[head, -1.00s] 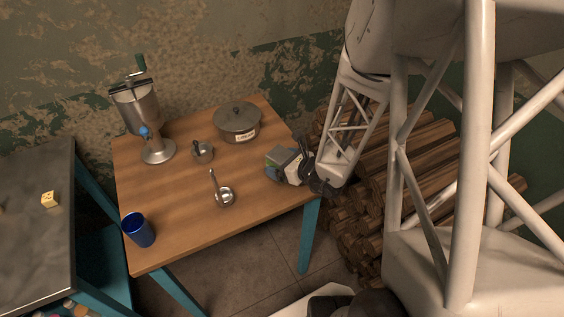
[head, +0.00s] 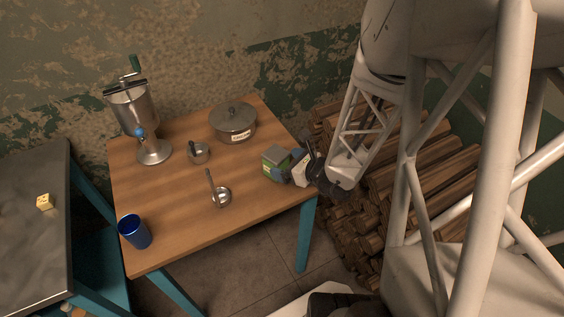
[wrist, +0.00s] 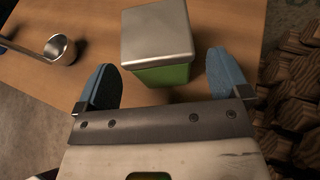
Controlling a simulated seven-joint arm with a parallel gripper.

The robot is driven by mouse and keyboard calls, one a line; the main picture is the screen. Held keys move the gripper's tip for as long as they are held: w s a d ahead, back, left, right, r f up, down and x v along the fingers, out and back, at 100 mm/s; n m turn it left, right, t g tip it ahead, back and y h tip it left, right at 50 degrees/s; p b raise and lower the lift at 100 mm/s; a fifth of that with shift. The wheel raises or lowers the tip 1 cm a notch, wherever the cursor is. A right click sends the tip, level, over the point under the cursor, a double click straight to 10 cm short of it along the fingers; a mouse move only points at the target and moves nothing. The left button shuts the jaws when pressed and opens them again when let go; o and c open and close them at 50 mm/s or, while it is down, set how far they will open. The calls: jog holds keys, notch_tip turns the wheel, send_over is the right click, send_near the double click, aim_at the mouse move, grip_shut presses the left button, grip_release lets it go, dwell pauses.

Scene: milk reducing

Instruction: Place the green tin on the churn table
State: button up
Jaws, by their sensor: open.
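The green tin (head: 275,163), with a grey metal lid, stands upright at the right side of the wooden table (head: 165,220) that carries the hand-cranked metal churn (head: 135,115). My gripper (head: 289,168) is at the table's right edge, low beside the tin. In the wrist view the tin (wrist: 157,45) is just ahead of my open gripper (wrist: 162,68), with one blue finger to each side of its near face. Gaps show between the tin and both fingers. The tin's base is partly hidden.
A lidded pot (head: 233,122) stands behind the tin. A ladle (head: 220,194), a small pan (head: 198,153) and a blue cup (head: 134,231) are on the same table. A grey table (head: 35,235) with a yellow cube (head: 45,201) is at left; stacked logs (head: 350,215) lie right.

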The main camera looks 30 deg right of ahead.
aim_at(284, 163)
jog(key=shift+v, duration=1.8)
jog(key=shift+w+a+r+n, duration=0.1)
jog(key=shift+a+r+n, duration=0.2)
jog(key=shift+a+r, duration=0.1)
jog(key=s+a+r+n+g+y, duration=0.35)
jog(key=a+r+n+g, duration=0.55)
jog(key=a+n, duration=0.5)
jog(key=s+r+n+h, duration=0.4)
jog(key=r+n, duration=0.3)
jog(key=n, duration=0.1)
jog(key=s+d+r+n+g+h, duration=0.1)
jog(key=s+r+n+h, duration=0.4)
jog(key=r+n, duration=0.3)
jog(key=shift+n, duration=0.3)
